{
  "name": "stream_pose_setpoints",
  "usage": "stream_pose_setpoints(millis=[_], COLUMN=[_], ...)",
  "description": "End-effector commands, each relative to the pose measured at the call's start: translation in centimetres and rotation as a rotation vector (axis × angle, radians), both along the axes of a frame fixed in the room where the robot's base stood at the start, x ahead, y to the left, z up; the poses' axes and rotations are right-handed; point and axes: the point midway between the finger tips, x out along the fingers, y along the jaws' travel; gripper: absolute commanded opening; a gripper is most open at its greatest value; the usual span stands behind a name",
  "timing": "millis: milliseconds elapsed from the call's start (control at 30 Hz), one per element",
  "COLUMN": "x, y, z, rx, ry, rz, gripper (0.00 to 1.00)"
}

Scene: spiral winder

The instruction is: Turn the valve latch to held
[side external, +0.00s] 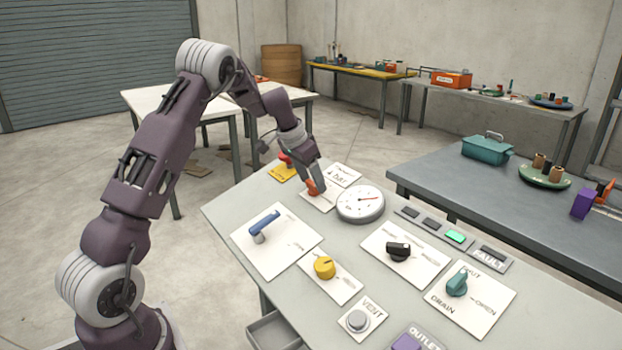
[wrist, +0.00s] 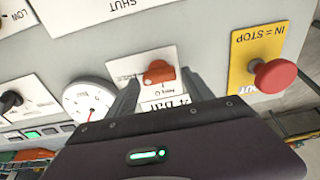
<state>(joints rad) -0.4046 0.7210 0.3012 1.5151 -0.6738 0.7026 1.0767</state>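My gripper (wrist: 161,76) is open, its two fingers either side of an orange knob (wrist: 158,73) with a visible gap to each. In the side external view the gripper reaches down at this knob (side external: 314,187), which sits on a white plate at the panel's far side. The plate's small lettering is too small to read. No label in view reads clearly as valve latch or held, so I cannot tell which control that is.
A red stop button (wrist: 275,76) on a yellow plate stands close beside the gripper. A round gauge (side external: 360,204) is on the other side. Status tiles, one lit green (side external: 455,237), a teal drain knob (side external: 457,283) and a vent button (side external: 357,320) lie further off.

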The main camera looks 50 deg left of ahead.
Motion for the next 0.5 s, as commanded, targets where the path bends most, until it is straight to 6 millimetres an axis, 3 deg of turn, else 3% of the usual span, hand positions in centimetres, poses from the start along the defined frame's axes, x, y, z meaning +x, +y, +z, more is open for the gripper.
stream_pose_setpoints(millis=[33, 267, 500], x=[-0.01, -0.02, -0.01], y=[0.00, 0.00, 0.00], z=[0.02, 0.04, 0.06], rx=[0.000, 0.000, -0.009], ry=[0.000, 0.000, 0.000], rz=[0.000, 0.000, 0.028], gripper=[0.48, 0.05, 0.05])
